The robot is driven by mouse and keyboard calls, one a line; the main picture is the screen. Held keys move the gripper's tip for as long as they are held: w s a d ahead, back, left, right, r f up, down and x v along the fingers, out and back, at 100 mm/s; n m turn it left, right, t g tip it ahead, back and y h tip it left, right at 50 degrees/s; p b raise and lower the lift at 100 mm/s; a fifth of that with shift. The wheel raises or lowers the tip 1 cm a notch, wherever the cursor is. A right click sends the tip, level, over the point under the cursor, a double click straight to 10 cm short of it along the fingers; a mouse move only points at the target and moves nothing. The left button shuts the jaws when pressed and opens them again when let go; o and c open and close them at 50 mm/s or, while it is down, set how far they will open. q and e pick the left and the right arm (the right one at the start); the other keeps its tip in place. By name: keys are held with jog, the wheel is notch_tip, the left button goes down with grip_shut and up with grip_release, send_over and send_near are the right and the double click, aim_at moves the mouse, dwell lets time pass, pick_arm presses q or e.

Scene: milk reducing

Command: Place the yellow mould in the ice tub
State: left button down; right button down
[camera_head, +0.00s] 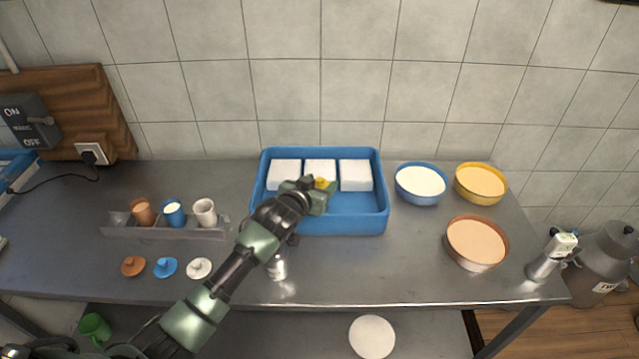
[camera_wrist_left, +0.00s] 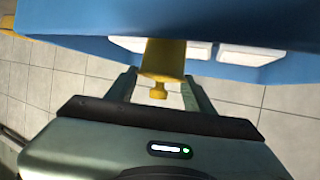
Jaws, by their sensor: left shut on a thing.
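The blue ice tub (camera_head: 350,223) stands at the middle of the counter, with three white blocks (camera_head: 356,175) along its back inside. My left gripper (camera_head: 318,190) is over the tub, near its middle. It is shut on the yellow mould (camera_head: 321,183), of which only a small part shows in the head view. In the left wrist view the yellow mould (camera_wrist_left: 163,58) sits between the two fingers, a narrow knob toward the gripper, with the blue tub (camera_wrist_left: 85,28) beyond. I cannot tell whether the mould touches the tub floor. My right gripper is not in view.
A blue bowl (camera_head: 420,185), a yellow bowl (camera_head: 480,183) and a brown bowl (camera_head: 476,243) stand right of the tub. A rack with three cups (camera_head: 173,213) and three lids (camera_head: 165,267) is at left. A metal item (camera_head: 277,268) is beside my arm.

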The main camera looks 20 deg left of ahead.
pick_arm(q)
jog(key=c, duration=0.6)
grip_release()
jog(key=shift+f, duration=0.1)
jog(key=shift+r, duration=0.25)
jog(key=shift+s, duration=0.35)
jog(key=b+v, duration=0.1)
jog(key=v, duration=1)
jog(key=shift+s+r, duration=0.15)
